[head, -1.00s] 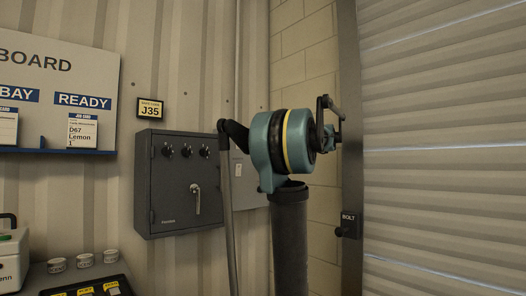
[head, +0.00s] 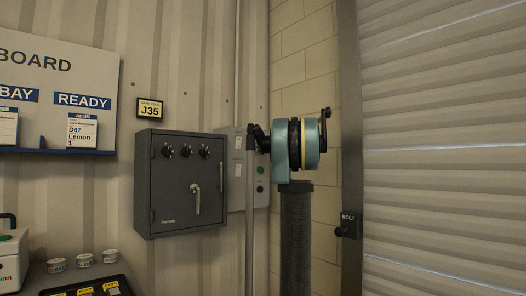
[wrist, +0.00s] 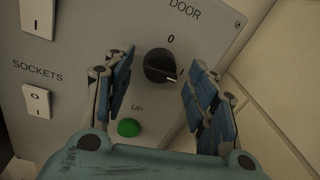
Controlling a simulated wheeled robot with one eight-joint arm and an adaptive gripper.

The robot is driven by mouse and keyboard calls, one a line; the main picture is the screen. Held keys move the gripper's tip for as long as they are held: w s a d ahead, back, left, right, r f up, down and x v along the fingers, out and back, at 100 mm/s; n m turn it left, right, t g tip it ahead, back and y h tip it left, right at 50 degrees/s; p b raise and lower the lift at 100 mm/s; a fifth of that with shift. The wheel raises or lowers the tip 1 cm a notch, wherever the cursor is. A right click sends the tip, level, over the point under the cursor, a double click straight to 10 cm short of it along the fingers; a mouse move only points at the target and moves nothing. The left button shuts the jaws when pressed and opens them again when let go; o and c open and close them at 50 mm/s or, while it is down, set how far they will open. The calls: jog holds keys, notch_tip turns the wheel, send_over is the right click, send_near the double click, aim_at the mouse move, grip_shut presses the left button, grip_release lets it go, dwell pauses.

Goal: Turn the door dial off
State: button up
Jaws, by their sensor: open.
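The door dial (wrist: 160,66) is a round black knob on a grey panel (wrist: 75,50), under the word DOOR in the wrist view. A 0 is printed above it, and its pale pointer mark points to the right and slightly down, away from the 0. My gripper (wrist: 158,72) is open, with one blue-padded finger on each side of the dial. I cannot tell whether either finger touches it. In the head view the panel (head: 236,180) is partly behind my arm, and the dial cannot be made out there.
A green UP button (wrist: 128,128) lies below the dial, and a SOCKETS switch (wrist: 37,101) is to its left. A dark key cabinet (head: 185,185) stands left of the panel. A BOLT knob (head: 348,226) and a ribbed shutter (head: 445,150) are at right.

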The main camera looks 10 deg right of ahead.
jog(key=shift+w+a, duration=0.25)
jog(key=shift+w, duration=0.35)
jog(key=c, duration=1)
jog(key=shift+c, duration=0.2)
jog(key=shift+f+n+y, duration=0.15)
jog(key=shift+n+y, duration=0.2)
jog(key=shift+n, duration=4.3)
jog(key=shift+f+n+y, duration=0.1)
jog(key=shift+n+y, duration=0.25)
jog(key=shift+n, duration=4.6)
